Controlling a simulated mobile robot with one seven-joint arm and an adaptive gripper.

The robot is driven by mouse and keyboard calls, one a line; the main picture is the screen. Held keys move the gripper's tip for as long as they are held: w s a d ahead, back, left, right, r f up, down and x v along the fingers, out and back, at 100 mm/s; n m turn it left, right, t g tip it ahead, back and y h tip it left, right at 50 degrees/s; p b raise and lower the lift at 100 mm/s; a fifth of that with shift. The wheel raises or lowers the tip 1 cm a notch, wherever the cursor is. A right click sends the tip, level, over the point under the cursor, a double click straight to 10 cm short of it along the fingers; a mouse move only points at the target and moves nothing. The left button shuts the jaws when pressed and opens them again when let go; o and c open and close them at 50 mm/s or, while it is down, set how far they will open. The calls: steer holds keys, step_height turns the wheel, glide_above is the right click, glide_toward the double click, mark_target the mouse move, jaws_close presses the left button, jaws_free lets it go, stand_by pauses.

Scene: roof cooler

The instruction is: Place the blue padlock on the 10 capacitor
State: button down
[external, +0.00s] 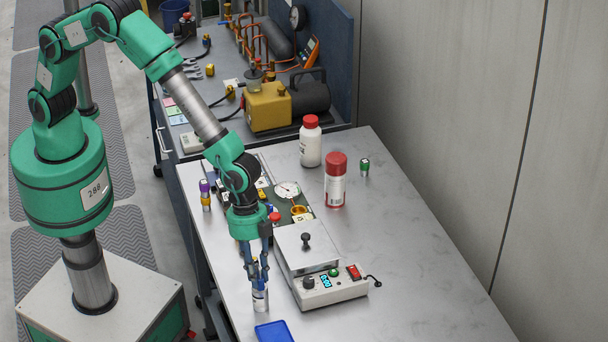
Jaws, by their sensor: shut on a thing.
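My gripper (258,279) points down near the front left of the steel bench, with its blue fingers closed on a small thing. It looks like the blue padlock, but blue fingers and blue body merge, so its outline is unclear. Directly below the fingertips is a silvery, labelled cylinder (260,301), apparently a capacitor, upright on the bench. I cannot read a 10 on it, nor tell whether the held thing touches its top.
A blue tray (273,332) lies just in front. A grey boxed instrument (330,290) stands close on the right. A red-and-white can (335,181) and a white bottle (311,144) stand farther back. The right side of the bench (430,260) is clear.

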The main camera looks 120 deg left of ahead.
steer(key=shift+f, duration=0.15)
steer(key=c, duration=1.5)
jaws_free()
steer(key=shift+r, duration=0.2)
steer(key=shift+s+a+r, duration=0.1)
steer(key=shift+r, duration=0.5)
steer(key=v, duration=1)
steer(key=shift+s+a+r, duration=0.1)
steer(key=shift+s+r, duration=0.05)
steer(key=shift+r, duration=0.15)
